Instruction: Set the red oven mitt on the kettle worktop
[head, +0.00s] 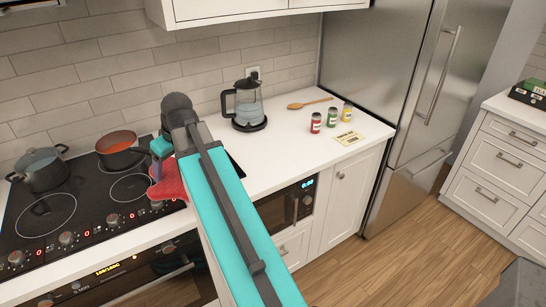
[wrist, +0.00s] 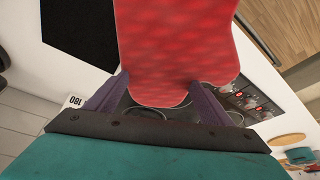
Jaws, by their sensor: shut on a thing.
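The red oven mitt (head: 170,184) hangs in my gripper (head: 158,168), above the right part of the black hob. In the wrist view the mitt (wrist: 175,50) sits between the two purple fingers of my gripper (wrist: 158,98), which are shut on it. The glass kettle (head: 247,105) stands upright on its dark base at the back of the white worktop (head: 285,150), right of the hob. My arm hides part of the worktop's left side and some of the mitt.
An orange-red pan (head: 120,148) and a grey pot (head: 41,169) stand on the hob (head: 85,205). Worktop in front of the kettle is clear.

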